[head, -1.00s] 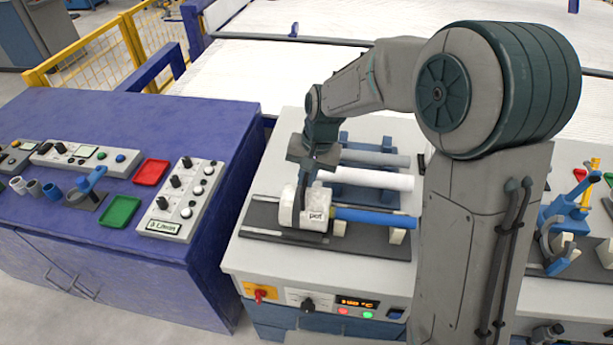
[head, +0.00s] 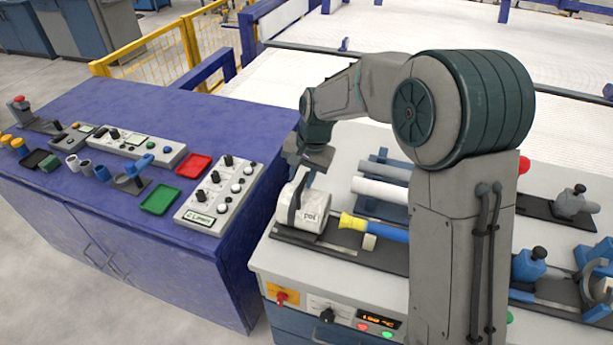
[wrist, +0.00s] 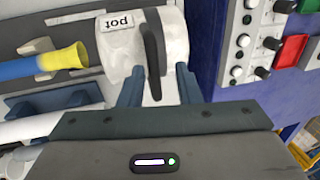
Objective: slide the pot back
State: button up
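The white pot (head: 316,212), labelled "pot", sits at the left end of a dark rail (head: 385,258). It has a dark upright handle (wrist: 152,58). A blue pipe (head: 394,233) with a flared yellow end (head: 353,222) lies to its right. In the wrist view the yellow end (wrist: 74,57) is bare, with a small gap between it and the pot (wrist: 122,48). My gripper (wrist: 160,80) is over the pot, its two fingers apart on either side of the handle, with visible gaps. In the head view the fingertips are hard to make out.
Grey and white pipes (head: 372,190) lie on a blue rack behind the rail. A purple cabinet (head: 100,110) on the left bears a control box (head: 217,195) and red and green trays. A front panel with a display (head: 379,321) is below the rail.

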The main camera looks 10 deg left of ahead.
jog(key=shift+a, duration=0.1)
jog(key=shift+d, duration=0.2)
jog(key=b+v, duration=0.1)
jog(key=v, duration=1.2)
jog(key=shift+a+r, duration=0.15)
jog(key=shift+r, duration=0.25)
jog(key=s+d+f+n+t+h, duration=0.1)
jog(key=s+d+f, duration=0.1)
jog(key=s+d, duration=0.8)
jog(key=s+d+f+n+t+h, duration=0.1)
jog(key=s+d+f, duration=0.2)
jog(key=s+d, duration=0.8)
jog(key=shift+s+d+t, duration=0.3)
jog(key=shift+s+d, duration=0.05)
jog(key=shift+s, duration=0.55)
